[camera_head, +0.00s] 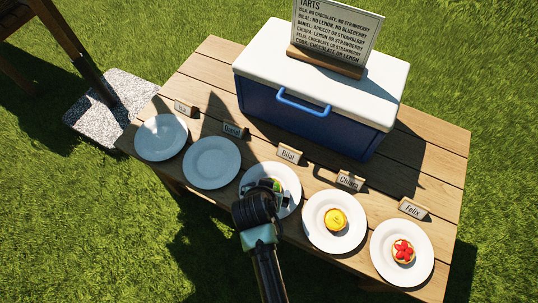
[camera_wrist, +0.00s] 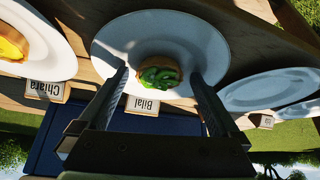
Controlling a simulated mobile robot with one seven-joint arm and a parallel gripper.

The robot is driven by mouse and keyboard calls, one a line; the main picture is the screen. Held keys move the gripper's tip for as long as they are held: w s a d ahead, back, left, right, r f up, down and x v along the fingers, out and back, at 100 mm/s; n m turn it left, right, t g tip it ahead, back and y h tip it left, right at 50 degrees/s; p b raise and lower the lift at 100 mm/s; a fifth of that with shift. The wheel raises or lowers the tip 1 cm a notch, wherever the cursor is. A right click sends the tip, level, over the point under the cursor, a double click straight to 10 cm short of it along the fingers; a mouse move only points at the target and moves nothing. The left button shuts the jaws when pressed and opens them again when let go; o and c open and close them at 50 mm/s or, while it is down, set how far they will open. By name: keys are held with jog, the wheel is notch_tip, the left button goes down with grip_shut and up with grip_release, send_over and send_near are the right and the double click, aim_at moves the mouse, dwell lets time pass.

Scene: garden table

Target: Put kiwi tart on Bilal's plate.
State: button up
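In the wrist view the tart (camera_wrist: 159,77) has green kiwi slices on a tan crust and sits near the middle of the plate (camera_wrist: 160,25). My gripper (camera_wrist: 160,74) is open, with one finger on either side of the tart and a visible gap to each. In the head view my gripper (camera_head: 268,188) is over this plate and hides part of plate and tart.
Chiara's plate (camera_head: 313,228) holds a yellow tart (camera_head: 336,219); Felix's plate (camera_head: 382,264) holds a strawberry tart (camera_head: 403,251). Two plates at left, one at Daniel's card (camera_head: 232,130), are empty. A blue cooler (camera_head: 300,115) with a tarts sign (camera_head: 335,28) stands behind.

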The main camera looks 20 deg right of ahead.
jog(key=shift+r, duration=0.3)
jog(key=p+v, duration=0.5)
jog(key=v, duration=0.7)
jog(key=w+a+r+n+t, duration=0.2)
jog(key=w+r+t, duration=0.45)
jog(key=r, duration=0.85)
jog(key=w+a+r+n+t, duration=0.1)
jog(key=w+r+t, duration=0.3)
jog(key=w+r, duration=0.85)
notch_tip(320, 180, up, 19)
jog(key=s+a+n+t+y, duration=0.2)
jog(key=s+a+t, duration=0.1)
jog(key=t, duration=0.2)
jog(key=s+a+r+n+t+y, duration=0.1)
jog(key=s+r+t, duration=0.2)
jog(key=r, duration=0.7)
jog(key=s+a+r+n+t, duration=0.1)
jog(key=s+r+t, duration=0.3)
jog(key=s+r, duration=0.4)
notch_tip(320, 180, up, 2)
jog(key=shift+a+r+n+y, duration=0.1)
jog(key=shift+a+n+y, duration=0.2)
jog(key=shift+n+y, duration=0.1)
